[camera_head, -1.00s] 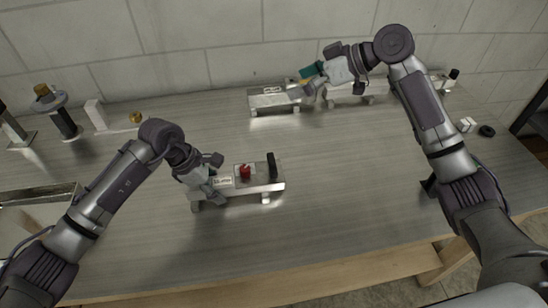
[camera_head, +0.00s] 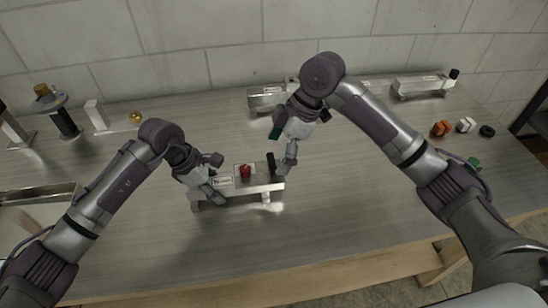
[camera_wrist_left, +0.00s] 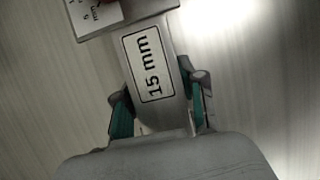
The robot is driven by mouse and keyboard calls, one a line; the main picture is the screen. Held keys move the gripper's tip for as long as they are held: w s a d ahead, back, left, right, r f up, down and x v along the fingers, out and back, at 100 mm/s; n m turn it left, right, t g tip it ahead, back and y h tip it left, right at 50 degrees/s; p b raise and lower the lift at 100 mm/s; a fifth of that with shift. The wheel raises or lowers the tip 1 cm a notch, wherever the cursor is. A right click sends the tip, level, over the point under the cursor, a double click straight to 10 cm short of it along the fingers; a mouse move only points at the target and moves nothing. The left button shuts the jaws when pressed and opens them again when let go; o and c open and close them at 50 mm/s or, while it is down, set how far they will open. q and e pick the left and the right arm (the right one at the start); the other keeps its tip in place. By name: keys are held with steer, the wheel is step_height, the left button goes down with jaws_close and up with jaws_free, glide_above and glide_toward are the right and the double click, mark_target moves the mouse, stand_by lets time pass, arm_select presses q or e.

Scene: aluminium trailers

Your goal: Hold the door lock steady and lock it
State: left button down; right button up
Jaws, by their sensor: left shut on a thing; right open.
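The door lock (camera_head: 240,187) is a metal trailer-like block near the table's middle, with a red knob (camera_head: 245,171) and an upright black handle (camera_head: 271,163) at its right end. My left gripper (camera_head: 214,186) is shut on the left end of the lock. In the left wrist view its fingers (camera_wrist_left: 160,104) lie on both sides of the metal end, which has a "15 mm" label (camera_wrist_left: 148,64). My right gripper (camera_head: 287,163) is open and empty, fingers down, just right of the black handle. Whether it touches the handle I cannot tell.
Other metal trailers stand at the back, one (camera_head: 265,98) partly behind my right arm and one (camera_head: 420,87) at the back right. Small orange (camera_head: 442,129), white and black parts lie at the right. A black-and-gold device (camera_head: 62,118) stands at the left. The table's front is clear.

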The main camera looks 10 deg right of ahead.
steer(key=shift+x, duration=1.25)
steer(key=c, duration=1.2)
steer(key=shift+o, duration=0.2)
